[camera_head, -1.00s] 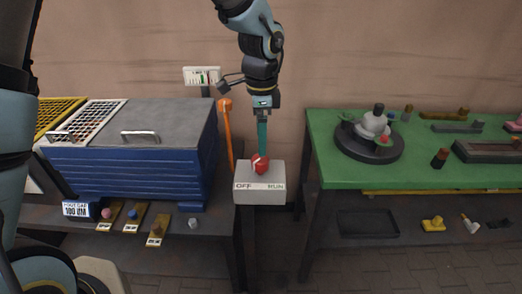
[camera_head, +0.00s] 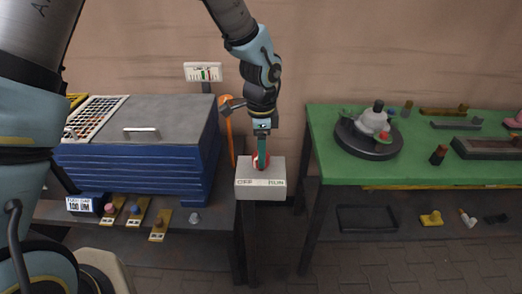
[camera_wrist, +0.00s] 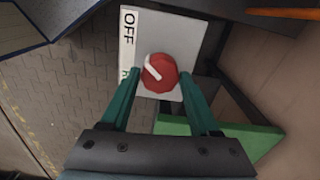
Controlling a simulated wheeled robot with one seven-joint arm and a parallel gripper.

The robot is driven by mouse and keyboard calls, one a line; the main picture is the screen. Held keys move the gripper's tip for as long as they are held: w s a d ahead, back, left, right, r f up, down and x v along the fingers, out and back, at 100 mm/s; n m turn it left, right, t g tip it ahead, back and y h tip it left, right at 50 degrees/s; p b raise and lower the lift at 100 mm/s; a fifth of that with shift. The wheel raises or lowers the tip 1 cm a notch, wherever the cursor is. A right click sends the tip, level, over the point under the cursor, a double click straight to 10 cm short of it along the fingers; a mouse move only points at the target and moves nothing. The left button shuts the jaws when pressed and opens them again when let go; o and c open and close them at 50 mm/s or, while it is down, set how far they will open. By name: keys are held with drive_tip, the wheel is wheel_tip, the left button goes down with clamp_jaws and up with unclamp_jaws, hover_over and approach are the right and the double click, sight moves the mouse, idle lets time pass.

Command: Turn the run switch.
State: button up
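The run switch is a red round knob (camera_wrist: 158,72) on top of a light grey box (camera_head: 247,180). The box has a white strip reading OFF at the left and RUN at the right in the head view. In the wrist view a white mark on the knob points to the upper left, toward the OFF end. My gripper (camera_wrist: 161,77) is open, with one teal finger on each side of the knob. I cannot tell whether the fingers touch it. In the head view my gripper (camera_head: 262,163) comes from above and hides much of the knob.
A blue cabinet (camera_head: 135,174) with a grey lid stands left of the switch box. An orange lever (camera_head: 229,130) rises close behind it. A green table (camera_head: 325,150) with several parts stands to the right. A small gauge panel (camera_head: 203,72) is behind.

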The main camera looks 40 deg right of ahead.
drive_tip(key=c, duration=0.9)
drive_tip(key=n+b, duration=0.2)
drive_tip(key=n, duration=0.2)
drive_tip(key=shift+f, duration=0.1)
drive_tip(key=n+b, duration=0.1)
drive_tip(key=n, duration=0.2)
drive_tip(key=shift+n, duration=0.3)
drive_tip(key=n+b, duration=0.1)
drive_tip(key=n, duration=0.3)
drive_tip(key=shift+n+b, duration=0.3)
drive_tip(key=shift+n, duration=1.8)
